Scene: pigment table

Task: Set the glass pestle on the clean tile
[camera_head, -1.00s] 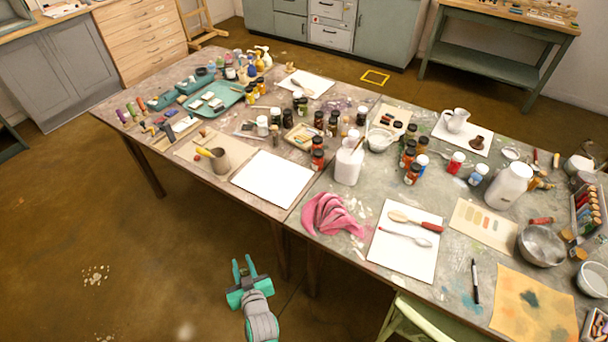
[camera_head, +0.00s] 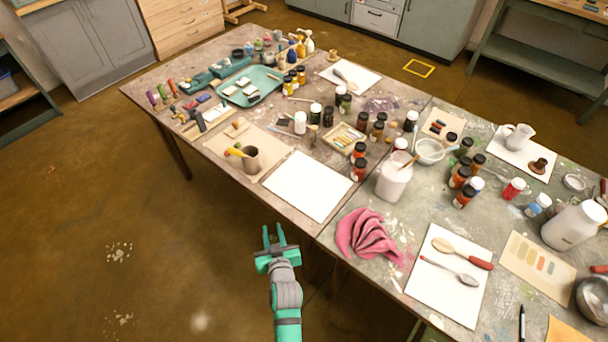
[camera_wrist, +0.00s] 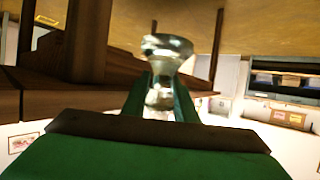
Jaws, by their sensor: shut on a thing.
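The glass pestle (camera_wrist: 166,65) shows in the wrist view as a clear, shiny piece with a wide end, between my gripper's green fingers. My gripper (camera_wrist: 160,95) is shut on it. In the head view my gripper (camera_head: 274,234) is off the table's front edge, with the floor behind it; the pestle is too small to make out there. The clean tile (camera_head: 308,187) appears as a bare white square near the front edge of the table, up and to the right of my gripper.
A pink cloth (camera_head: 365,235) lies right of the tile and a white jar (camera_head: 393,180) stands beyond it. A brown cup (camera_head: 249,160) is to its left. Paint bottles (camera_head: 360,160) stand close behind it. A white sheet (camera_head: 427,283) with spoons is further right.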

